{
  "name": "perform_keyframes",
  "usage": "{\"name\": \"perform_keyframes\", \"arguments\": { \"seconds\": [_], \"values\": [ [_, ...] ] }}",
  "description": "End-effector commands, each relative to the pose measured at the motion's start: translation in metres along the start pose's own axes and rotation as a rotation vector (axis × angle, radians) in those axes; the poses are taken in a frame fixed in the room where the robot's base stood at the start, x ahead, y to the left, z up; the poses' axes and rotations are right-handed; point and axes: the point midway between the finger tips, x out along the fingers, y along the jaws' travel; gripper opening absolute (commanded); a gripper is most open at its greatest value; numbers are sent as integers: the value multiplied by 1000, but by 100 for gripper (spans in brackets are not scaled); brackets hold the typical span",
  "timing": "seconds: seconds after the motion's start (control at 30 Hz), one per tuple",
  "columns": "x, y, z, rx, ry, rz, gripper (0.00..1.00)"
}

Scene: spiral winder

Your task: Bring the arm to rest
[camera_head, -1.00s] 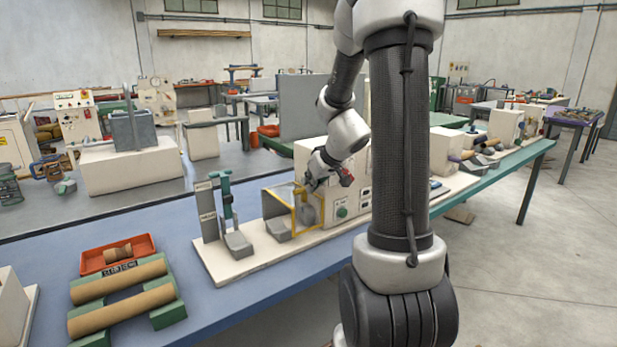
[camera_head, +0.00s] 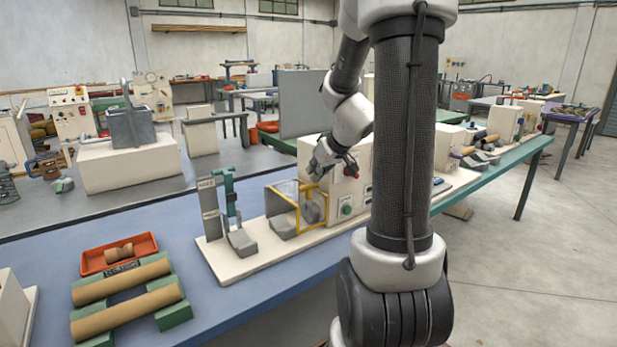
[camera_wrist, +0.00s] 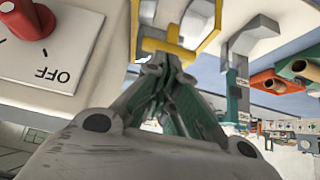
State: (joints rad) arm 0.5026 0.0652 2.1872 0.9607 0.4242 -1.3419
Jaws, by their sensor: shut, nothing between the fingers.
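My arm reaches over the bench to the winder, a cream machine (camera_head: 357,190) on a cream base board. My gripper (camera_head: 312,176) is shut and empty, pointing down above the yellow-framed clear guard (camera_head: 299,229). In the wrist view, the closed fingertips of my gripper (camera_wrist: 168,62) appear near a yellow bar of the guard (camera_wrist: 168,49). I cannot tell whether they touch it. A red knob (camera_wrist: 28,18) on a plate marked OFF is close by at upper left in that view. Part of the machine is hidden behind my arm.
Left of the guard stand a teal upright device (camera_head: 231,195) and a grey plate (camera_head: 209,222). An orange tray (camera_head: 92,265) and two brown rolls (camera_head: 120,282) on green supports lie at the left. The blue bench (camera_head: 60,232) is bare between them.

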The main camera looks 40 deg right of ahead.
Motion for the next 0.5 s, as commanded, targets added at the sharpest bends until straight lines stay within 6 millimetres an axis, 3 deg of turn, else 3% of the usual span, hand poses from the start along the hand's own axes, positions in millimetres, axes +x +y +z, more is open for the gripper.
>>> {"name": "perform_keyframes", "arguments": {
  "seconds": [0.23,0.5],
  "values": [
    [-24,2,50,6,1,6,0],
    [-34,1,73,1,1,3,0]
  ]
}}
